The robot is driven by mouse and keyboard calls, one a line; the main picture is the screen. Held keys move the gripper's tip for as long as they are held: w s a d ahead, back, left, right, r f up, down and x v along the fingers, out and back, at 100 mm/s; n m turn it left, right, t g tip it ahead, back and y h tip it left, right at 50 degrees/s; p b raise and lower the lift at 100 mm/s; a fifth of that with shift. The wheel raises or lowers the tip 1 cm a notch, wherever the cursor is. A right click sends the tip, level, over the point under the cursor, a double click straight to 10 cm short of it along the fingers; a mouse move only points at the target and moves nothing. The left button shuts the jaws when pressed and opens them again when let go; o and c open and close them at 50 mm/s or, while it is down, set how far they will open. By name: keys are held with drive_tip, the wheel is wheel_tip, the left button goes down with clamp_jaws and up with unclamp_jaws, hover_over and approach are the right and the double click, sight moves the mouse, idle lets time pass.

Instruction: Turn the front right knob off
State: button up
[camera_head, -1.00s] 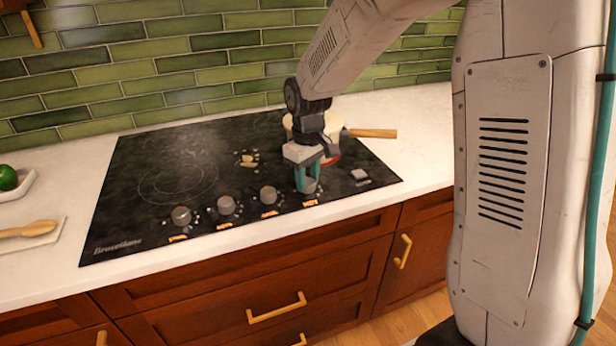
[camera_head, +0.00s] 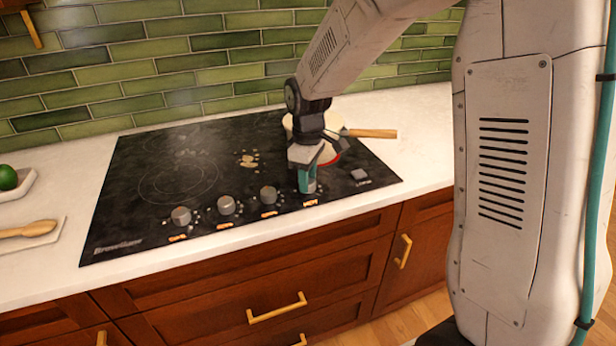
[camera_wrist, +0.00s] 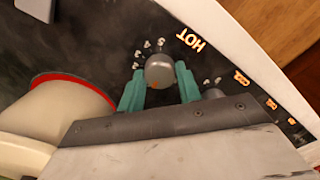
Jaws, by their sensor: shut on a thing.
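The front right knob (camera_wrist: 159,70) is a round grey knob between the teal fingers in the wrist view. A small orange mark shows at its lower edge. A lit orange HOT label (camera_wrist: 190,40) and small numerals are beside it. My gripper (camera_wrist: 160,68) is shut on this knob, one finger on each side; it also shows in the head view (camera_head: 308,186), where it mostly hides the knob. The black cooktop (camera_head: 120,225) carries three more grey knobs along its front edge to the left: one (camera_head: 268,195), another (camera_head: 226,205) and the leftmost (camera_head: 181,216).
A cream pot (camera_wrist: 60,105) with a red band and wooden handle (camera_head: 372,133) stands close behind my gripper. Food bits (camera_head: 249,160) lie on the cooktop. A small grey block (camera_head: 359,174) is at right. A wooden spoon (camera_head: 30,229) rests on the left counter.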

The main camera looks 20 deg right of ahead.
drive_tip(key=o, duration=1)
drive_tip(key=shift+r, duration=0.1)
wheel_tip(320, 180, up, 8)
drive_tip(key=shift+f, duration=0.15)
